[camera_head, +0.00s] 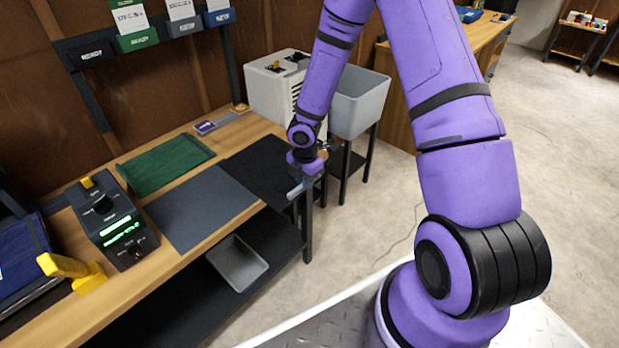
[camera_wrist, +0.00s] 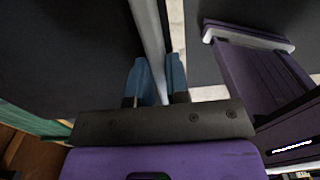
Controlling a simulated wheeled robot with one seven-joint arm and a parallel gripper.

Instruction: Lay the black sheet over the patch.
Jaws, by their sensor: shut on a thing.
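The black sheet (camera_head: 258,166) lies flat at the right end of the wooden bench, near the front edge. It also fills the left of the wrist view (camera_wrist: 60,50). My gripper (camera_head: 301,189) is at its right front edge. In the wrist view my two blue-grey fingers (camera_wrist: 159,80) are close together, shut on the sheet's edge, with a pale strip running between them. The gripped edge itself is partly hidden. A dark grey sheet (camera_head: 200,207) and a green sheet (camera_head: 165,163) lie beside it. I cannot tell which surface is the patch.
A black control box (camera_head: 115,222) and a yellow bracket (camera_head: 72,270) stand at the bench's left. A grey tray (camera_head: 237,263) sits on the lower shelf. A white machine (camera_head: 272,88) and a grey bin (camera_head: 358,100) stand beyond the right end. The floor at right is open.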

